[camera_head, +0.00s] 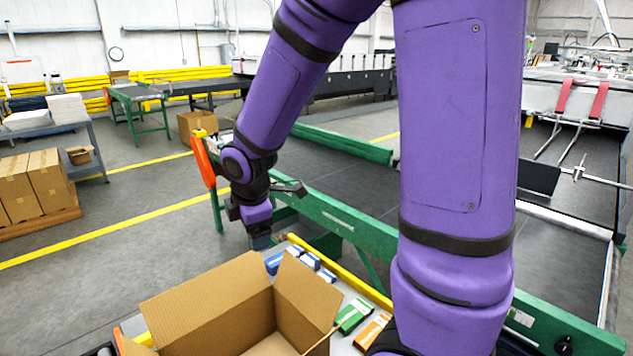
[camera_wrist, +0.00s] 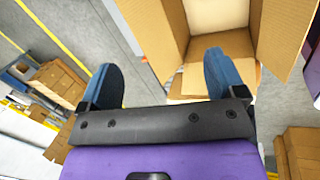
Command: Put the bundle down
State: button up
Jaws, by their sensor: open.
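My gripper (camera_head: 260,241) hangs from the purple arm, pointing down, just beyond the open cardboard box (camera_head: 215,305). In the wrist view its two blue fingers (camera_wrist: 163,82) stand wide apart with nothing between them. The open box (camera_wrist: 155,32) shows past the fingers there. Blue-and-white cartons (camera_head: 308,260) lie on the work surface behind the box, right of and below the gripper in the head view. I cannot tell whether any of these is the bundle. The box flaps hide part of the surface.
A green carton (camera_head: 354,315) and an orange carton (camera_head: 373,332) lie right of the box, beside a yellow rail (camera_head: 340,271). A green-framed conveyor (camera_head: 335,215) runs behind. Brown boxes on a pallet (camera_head: 35,185) stand at left. The grey floor between is clear.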

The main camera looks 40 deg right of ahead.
jog(key=s+r+m+t+y, duration=0.1)
jog(key=s+r+m, duration=1.4)
jog(key=s, duration=0.5)
jog(key=shift+r+m+t, duration=0.3)
jog(key=shift+r+t, duration=0.1)
jog(key=shift+r, duration=0.45)
jog(key=shift+s, duration=0.1)
